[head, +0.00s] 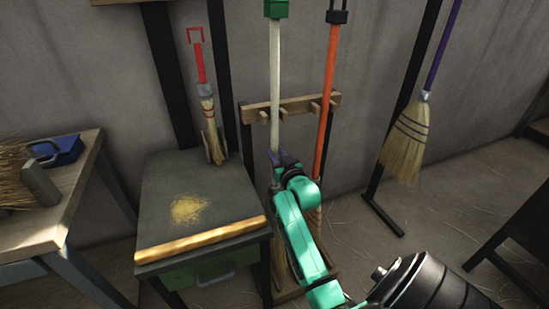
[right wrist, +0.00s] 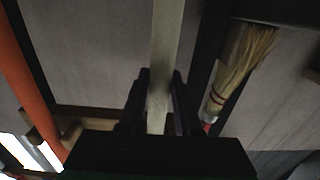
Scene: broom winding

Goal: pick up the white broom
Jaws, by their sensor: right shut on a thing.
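The white broom (head: 274,80) stands upright in the wooden rack, its pale handle capped in green at the top. My right gripper (head: 279,158) is shut on the handle below the rack's crossbar. In the right wrist view the pale handle (right wrist: 164,55) runs between the two dark fingers (right wrist: 158,105). The broom's lower part is mostly hidden behind my green right arm. My left gripper is not in view.
An orange-handled broom (head: 329,80) stands close on the right in the rack (head: 262,112). A purple-handled broom (head: 408,135) hangs farther right. A dark cabinet (head: 165,180) stands left, with a small red-handled brush (head: 207,95) above it. A wooden workbench (head: 75,190) is at far left.

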